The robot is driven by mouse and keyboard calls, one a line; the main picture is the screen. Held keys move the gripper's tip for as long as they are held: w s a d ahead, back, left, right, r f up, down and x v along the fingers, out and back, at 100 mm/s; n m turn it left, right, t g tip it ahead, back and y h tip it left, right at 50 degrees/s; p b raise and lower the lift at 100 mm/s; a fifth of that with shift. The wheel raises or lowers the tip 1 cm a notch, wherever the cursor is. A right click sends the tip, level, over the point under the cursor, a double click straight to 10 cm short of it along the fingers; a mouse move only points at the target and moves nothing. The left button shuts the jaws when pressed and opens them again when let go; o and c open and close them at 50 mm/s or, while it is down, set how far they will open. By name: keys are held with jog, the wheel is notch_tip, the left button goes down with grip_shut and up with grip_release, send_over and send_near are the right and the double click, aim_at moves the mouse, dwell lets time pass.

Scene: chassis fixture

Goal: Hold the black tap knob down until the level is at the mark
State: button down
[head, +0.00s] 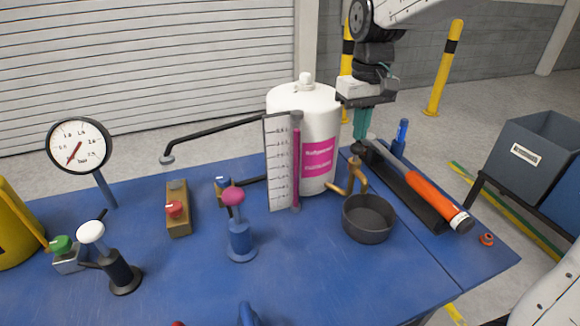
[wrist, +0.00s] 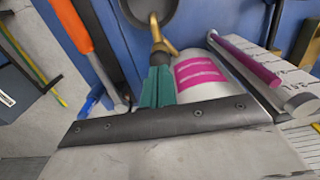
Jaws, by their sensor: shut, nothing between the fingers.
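My gripper (head: 360,137) has its teal fingers shut and empty, pointing down directly over the black tap knob (head: 357,149). I cannot tell whether the fingertips touch the knob. The knob tops a brass tap (head: 357,174) in front of the white tank (head: 312,115) with a magenta label. The level gauge (head: 279,160) has a scale beside a tall magenta column (head: 296,165). The mark is too small to make out.
A dark pot (head: 368,220) stands under the tap. An orange-and-black tool (head: 437,200) lies to its right. The blue table's (head: 340,285) front middle is mostly clear.

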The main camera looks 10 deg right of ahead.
jog(key=shift+f, duration=0.25)
dwell(0.4)
jog(key=shift+f, duration=1)
dwell(6.3)
